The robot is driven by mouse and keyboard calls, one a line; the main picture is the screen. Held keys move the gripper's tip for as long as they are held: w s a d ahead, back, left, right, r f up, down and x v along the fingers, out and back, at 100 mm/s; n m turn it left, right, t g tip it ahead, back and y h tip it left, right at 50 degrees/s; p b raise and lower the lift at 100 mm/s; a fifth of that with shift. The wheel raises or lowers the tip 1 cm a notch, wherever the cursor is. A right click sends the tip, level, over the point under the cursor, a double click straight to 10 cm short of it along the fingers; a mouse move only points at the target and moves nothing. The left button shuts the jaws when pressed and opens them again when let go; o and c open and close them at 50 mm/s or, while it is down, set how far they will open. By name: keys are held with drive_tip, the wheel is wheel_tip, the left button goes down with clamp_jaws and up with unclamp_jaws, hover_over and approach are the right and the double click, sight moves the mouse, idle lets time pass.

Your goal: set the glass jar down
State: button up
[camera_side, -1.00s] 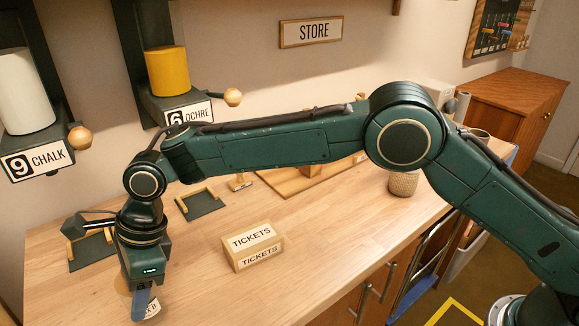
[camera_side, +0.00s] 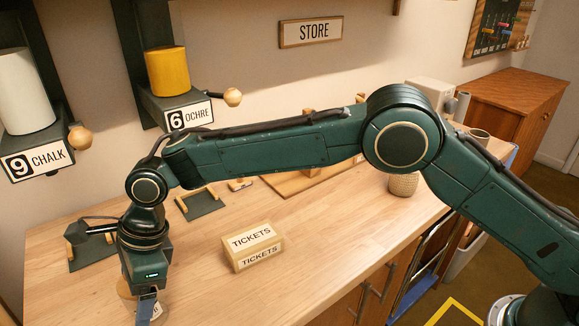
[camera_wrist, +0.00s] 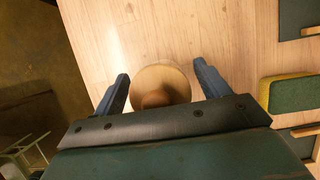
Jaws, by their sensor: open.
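My gripper (camera_side: 147,308) is low over the near left part of the wooden table in the side view. In the wrist view its two blue fingers (camera_wrist: 161,74) are spread apart. A round, pale tan top with a darker round middle, which I take for the glass jar (camera_wrist: 160,76), lies between the fingers, with small gaps on both sides. I cannot see the jar's base.
A tickets box (camera_side: 253,247) stands right of my gripper. Dark stands with wooden rails (camera_side: 200,202) lie behind. The chalk (camera_side: 26,92) and ochre (camera_side: 168,70) dispensers hang on the wall. The table's edge is close by, with floor (camera_wrist: 35,70) beyond it.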

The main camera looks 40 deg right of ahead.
drive_tip(key=v, duration=1.2)
drive_tip(key=shift+r, duration=0.15)
drive_tip(key=shift+d, duration=0.1)
idle(0.3)
drive_tip(key=s+d+r+n+t, duration=0.1)
drive_tip(key=s+d+r+n, duration=0.2)
drive_tip(key=d, duration=0.5)
drive_tip(key=s+d+r+n+t+h, duration=0.1)
drive_tip(key=d+r+n, duration=0.3)
drive_tip(key=d, duration=0.5)
drive_tip(key=s+d+r+n+t, duration=0.1)
drive_tip(key=s+d+r, duration=0.1)
drive_tip(key=d+r, duration=0.45)
drive_tip(key=s+d+f+n+t+h, duration=0.1)
drive_tip(key=s+d+f+n, duration=0.3)
drive_tip(key=s+d, duration=0.6)
drive_tip(key=s+d+f+n+t+h, duration=0.1)
drive_tip(key=s+d+f+n, duration=0.3)
drive_tip(key=s+d, duration=0.6)
drive_tip(key=shift+s+d+n+t+h, duration=0.2)
drive_tip(key=shift+s+n+t+h, duration=0.15)
drive_tip(key=shift+n+h, duration=0.5)
